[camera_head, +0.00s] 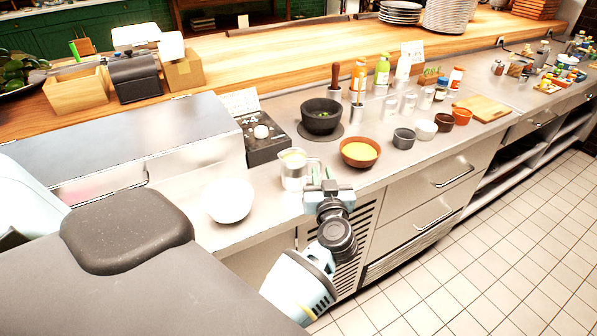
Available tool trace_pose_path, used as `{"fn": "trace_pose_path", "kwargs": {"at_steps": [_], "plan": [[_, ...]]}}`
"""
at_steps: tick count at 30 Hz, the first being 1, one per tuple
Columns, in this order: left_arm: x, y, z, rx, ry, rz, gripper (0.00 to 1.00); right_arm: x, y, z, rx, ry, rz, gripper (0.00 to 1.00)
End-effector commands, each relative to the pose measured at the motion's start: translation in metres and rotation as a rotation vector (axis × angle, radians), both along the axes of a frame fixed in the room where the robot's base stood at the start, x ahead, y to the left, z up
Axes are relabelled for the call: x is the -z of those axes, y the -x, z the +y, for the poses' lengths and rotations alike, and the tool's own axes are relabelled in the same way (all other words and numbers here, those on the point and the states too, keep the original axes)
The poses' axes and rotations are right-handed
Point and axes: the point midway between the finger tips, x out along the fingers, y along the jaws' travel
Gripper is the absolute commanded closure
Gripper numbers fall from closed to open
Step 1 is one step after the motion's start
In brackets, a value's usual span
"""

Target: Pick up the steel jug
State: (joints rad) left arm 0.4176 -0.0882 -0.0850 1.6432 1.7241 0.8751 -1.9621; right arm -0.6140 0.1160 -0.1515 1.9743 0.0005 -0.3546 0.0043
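The steel jug (293,172) stands upright on the steel counter, near its front edge, with pale contents showing at its top. My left gripper (322,176) is at the jug's right side, by its handle, with the arm reaching up from below the counter edge. The fingers are small and overlap the handle area, so I cannot tell whether they are around the handle or only beside it, or open or shut. My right gripper is not in view.
A white bowl (229,200) is left of the jug. A brown bowl with yellow contents (360,153) is close on the right. A black bowl (321,116) and a dark appliance (262,145) stand behind. Small cups and bottles fill the counter farther right. Tiled floor (480,265) lies clear in front.

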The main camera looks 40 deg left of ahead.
Motion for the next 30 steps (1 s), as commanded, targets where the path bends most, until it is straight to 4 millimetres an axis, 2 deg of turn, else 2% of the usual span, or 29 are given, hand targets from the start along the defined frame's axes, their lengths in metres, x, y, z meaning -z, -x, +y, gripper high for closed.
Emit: {"fn": "trace_pose_path", "kwargs": {"at_steps": [7,18,26,30], "plan": [[0.0,-0.007,0.007,0.0,-0.001,-0.001,0.78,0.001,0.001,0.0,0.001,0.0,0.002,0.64],[0.002,-0.039,0.038,0.001,0.0,0.0,0.78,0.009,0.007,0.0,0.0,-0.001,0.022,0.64],[0.001,-0.041,0.04,0.001,0.001,-0.001,0.78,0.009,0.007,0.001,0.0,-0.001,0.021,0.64],[0.001,-0.04,0.04,0.0,0.001,-0.001,0.94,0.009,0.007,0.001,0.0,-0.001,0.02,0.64]]}}
